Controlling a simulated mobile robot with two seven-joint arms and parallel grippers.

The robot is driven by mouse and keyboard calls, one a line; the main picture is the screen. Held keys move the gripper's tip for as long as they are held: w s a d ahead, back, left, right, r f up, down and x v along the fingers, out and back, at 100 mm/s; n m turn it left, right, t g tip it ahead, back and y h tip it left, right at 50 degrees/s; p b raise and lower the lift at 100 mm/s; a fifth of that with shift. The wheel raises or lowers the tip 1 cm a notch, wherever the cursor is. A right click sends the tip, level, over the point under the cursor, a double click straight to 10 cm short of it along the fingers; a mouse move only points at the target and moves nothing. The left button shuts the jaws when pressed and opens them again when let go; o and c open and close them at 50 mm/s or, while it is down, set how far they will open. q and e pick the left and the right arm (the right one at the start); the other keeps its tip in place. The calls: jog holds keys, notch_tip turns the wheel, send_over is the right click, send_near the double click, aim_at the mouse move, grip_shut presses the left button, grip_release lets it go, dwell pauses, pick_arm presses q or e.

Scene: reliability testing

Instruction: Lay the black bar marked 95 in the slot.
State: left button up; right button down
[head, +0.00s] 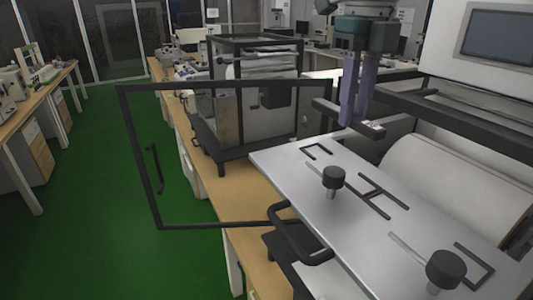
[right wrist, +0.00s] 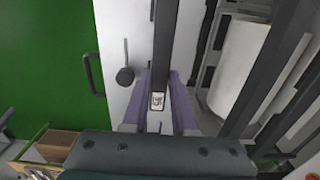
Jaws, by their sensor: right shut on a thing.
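My right gripper (head: 357,96) has purple fingers, pointing down and shut on a black bar (head: 328,107). The bar is held above the far end of the white plate (head: 285,166), apart from it. A pale label (head: 373,125) sits on its end. In the right wrist view the bar (right wrist: 163,50) runs away between the fingers (right wrist: 160,104), its white label (right wrist: 158,100) near them; its digits are hard to read. Black bracket-shaped outlines (head: 384,196) mark the plate; I cannot tell which bounds the slot. My left gripper is not in view.
Two black knobs (head: 333,177) (head: 445,270) stand up from the plate. An open framed door (head: 222,86) stands to its left. A white roller (head: 447,177) and dark rails (head: 460,115) lie at the right. A metal-framed machine (head: 262,105) stands behind on the wooden bench.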

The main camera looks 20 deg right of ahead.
notch_tip(320, 180, down, 9)
jog(key=b, duration=0.5)
jog(key=shift+r+b, duration=0.1)
jog(key=shift+b, duration=0.25)
jog(key=shift+r, duration=0.2)
jog(key=shift+f, duration=0.2)
jog(key=c, duration=0.7)
grip_release()
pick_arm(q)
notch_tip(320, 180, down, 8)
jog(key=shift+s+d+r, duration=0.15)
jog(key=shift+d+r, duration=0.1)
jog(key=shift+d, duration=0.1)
pick_arm(e)
jog(key=shift+r, duration=0.1)
jog(key=shift+r, duration=0.2)
notch_tip(320, 180, up, 12)
jog(key=p, duration=1)
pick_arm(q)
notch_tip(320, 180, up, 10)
pick_arm(e)
jog(key=shift+f, duration=0.1)
